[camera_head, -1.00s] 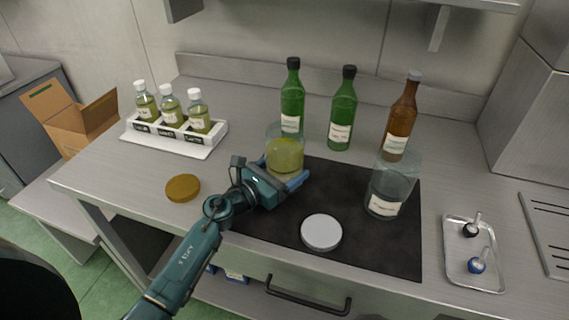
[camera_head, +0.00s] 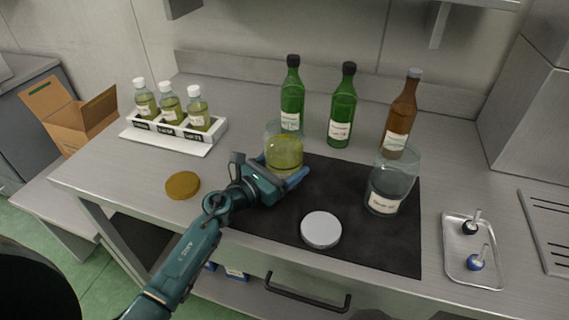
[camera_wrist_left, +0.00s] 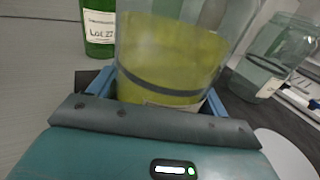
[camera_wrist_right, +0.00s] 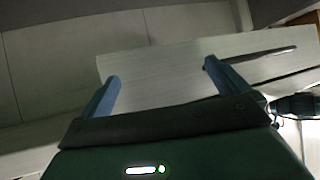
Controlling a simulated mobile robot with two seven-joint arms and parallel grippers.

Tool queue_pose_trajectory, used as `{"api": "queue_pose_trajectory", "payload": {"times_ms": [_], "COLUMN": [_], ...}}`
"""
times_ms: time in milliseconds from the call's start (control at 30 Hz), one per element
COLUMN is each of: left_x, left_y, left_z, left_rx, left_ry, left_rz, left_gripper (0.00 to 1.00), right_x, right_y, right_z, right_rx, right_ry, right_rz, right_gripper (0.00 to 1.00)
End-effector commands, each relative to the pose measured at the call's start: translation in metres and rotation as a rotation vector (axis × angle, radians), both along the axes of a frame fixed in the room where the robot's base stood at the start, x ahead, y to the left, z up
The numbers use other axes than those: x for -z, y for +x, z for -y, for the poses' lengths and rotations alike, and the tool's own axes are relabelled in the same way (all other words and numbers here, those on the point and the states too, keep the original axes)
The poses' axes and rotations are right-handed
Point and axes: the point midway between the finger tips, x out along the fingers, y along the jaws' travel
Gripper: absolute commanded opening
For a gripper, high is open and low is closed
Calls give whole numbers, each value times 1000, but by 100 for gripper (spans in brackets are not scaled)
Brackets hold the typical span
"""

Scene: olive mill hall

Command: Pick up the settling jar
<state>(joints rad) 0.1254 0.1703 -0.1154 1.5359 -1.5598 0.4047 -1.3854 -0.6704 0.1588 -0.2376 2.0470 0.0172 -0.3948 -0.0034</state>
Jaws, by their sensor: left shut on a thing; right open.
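The settling jar (camera_head: 284,152) is a clear glass jar holding yellow-green liquid, upright at the left end of the black mat (camera_head: 350,233). My left gripper (camera_head: 285,180) is shut around its lower part. In the left wrist view the jar (camera_wrist_left: 172,60) stands between the blue fingers (camera_wrist_left: 160,95), with a dark line across the liquid. Whether its base touches the mat is hidden by the gripper. A second clear jar (camera_head: 391,180), labelled, stands at the mat's right side. My right gripper (camera_wrist_right: 163,88) is open and empty, seen only in its own wrist view.
Two green bottles (camera_head: 342,108) and a brown bottle (camera_head: 402,115) stand behind the mat. A white lid (camera_head: 321,230) lies at its front and a brown lid (camera_head: 183,185) to the left. A rack (camera_head: 172,132) holds three small bottles. A metal tray (camera_head: 456,262) lies at right.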

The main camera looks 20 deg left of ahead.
Motion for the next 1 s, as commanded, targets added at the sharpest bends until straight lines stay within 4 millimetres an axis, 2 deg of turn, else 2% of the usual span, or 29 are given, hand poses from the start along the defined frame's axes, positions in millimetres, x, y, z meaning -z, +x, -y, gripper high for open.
{"api": "queue_pose_trajectory", "payload": {"times_ms": [33, 367, 800, 1000], "left_x": [-8, -35, -77, -88], "left_y": [1, 1, 1, 1], "left_z": [0, 0, 0, 0], "left_rx": [0, 0, 0, 1], "left_ry": [-2, -2, -3, -3], "left_rz": [9, 10, 11, 11], "left_gripper": [21, 21, 21, 21], "right_x": [-3, -11, -12, -9], "right_y": [1, 4, -4, -7], "right_z": [0, 8, 11, 12], "right_rx": [1, 19, 33, 31], "right_ry": [0, -12, -24, -31], "right_rz": [1, -7, -58, -67], "right_gripper": [100, 100, 100, 100]}}
